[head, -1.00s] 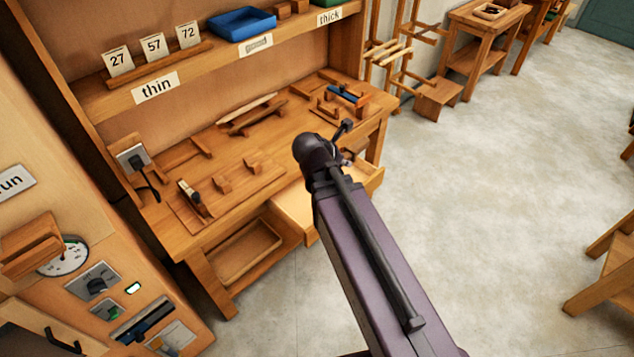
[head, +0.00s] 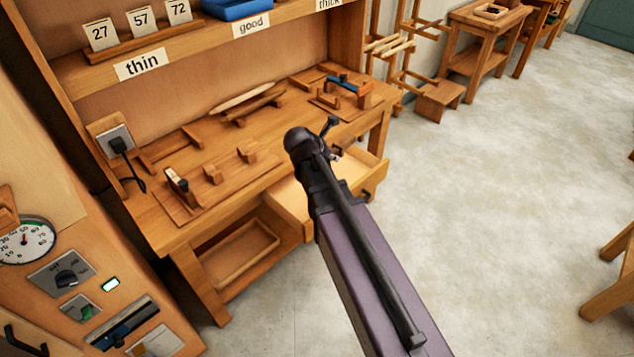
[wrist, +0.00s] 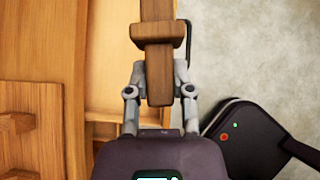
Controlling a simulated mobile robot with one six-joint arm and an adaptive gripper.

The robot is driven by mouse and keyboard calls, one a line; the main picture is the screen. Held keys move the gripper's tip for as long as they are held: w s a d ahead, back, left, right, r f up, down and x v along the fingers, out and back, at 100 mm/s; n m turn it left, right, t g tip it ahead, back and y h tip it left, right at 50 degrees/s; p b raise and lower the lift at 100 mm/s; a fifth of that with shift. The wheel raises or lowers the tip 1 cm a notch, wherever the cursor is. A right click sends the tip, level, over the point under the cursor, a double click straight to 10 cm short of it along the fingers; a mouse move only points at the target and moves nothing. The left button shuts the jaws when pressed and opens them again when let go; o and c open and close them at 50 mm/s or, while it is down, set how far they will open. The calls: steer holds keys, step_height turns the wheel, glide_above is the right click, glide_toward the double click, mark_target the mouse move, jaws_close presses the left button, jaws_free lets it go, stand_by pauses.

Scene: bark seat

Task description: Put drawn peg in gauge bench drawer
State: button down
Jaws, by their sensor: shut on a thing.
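The gauge bench (head: 185,228) carries wooden fixtures and a blue-topped tool (head: 343,84). Above it is a shelf with number cards (head: 140,28) and a blue tray (head: 235,8). A control panel with a dial (head: 25,240) stands at left.

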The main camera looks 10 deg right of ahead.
steer(key=w+a+f+b, duration=0.1)
steer(key=w+f+b, duration=0.5)
steer(key=f+b, duration=0.2)
steer(key=w+a+f+b, duration=0.1)
steer(key=w+f+b, duration=0.5)
steer(key=f+b, duration=0.3)
steer(key=shift+f+n, duration=0.4)
steer(key=shift+f, duration=0.3)
steer(key=shift+d+f, duration=0.1)
steer(key=shift+f+b, duration=4.15)
steer(key=shift+b, duration=0.1)
steer(key=shift+s, duration=0.1)
steer(key=shift+c, duration=2.1)
jaws_free()
steer(key=shift+r, duration=0.15)
